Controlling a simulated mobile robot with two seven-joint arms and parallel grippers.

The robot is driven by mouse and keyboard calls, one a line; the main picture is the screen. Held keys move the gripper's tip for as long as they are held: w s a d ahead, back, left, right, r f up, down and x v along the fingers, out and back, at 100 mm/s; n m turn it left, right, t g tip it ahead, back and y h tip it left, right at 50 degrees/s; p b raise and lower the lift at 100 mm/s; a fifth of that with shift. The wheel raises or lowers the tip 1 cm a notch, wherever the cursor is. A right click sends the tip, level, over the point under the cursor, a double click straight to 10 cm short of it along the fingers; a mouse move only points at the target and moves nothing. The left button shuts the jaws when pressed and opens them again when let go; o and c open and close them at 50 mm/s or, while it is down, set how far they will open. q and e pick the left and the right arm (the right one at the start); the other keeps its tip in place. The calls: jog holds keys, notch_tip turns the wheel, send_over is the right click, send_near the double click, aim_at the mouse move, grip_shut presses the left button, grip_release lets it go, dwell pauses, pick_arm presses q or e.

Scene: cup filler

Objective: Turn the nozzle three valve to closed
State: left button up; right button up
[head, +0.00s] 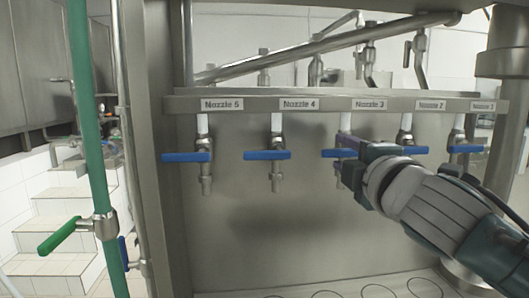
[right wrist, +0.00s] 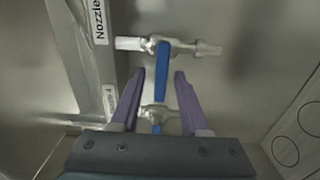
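The nozzle three valve has a blue handle (head: 331,153) lying level under the "Nozzle 3" label (head: 369,103) in the head view. My right gripper (head: 346,157) reaches in from the right and hides part of this valve. In the right wrist view, my right gripper (right wrist: 159,75) has two purple fingers spread apart. A blue handle (right wrist: 162,72) shows between the fingertips there, with a gap on either side. I cannot tell whether either finger touches it. My left gripper is not in view.
Similar valves with level blue handles are at nozzle 5 (head: 187,157), nozzle 4 (head: 267,155), nozzle 2 (head: 408,150) and nozzle 1 (head: 467,149). A green pipe (head: 92,150) stands at left. The steel panel (head: 265,240) below the nozzles is clear.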

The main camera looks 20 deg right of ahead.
jog(key=b+v, duration=0.1)
jog(key=v, duration=0.9)
jog(key=shift+b, duration=0.35)
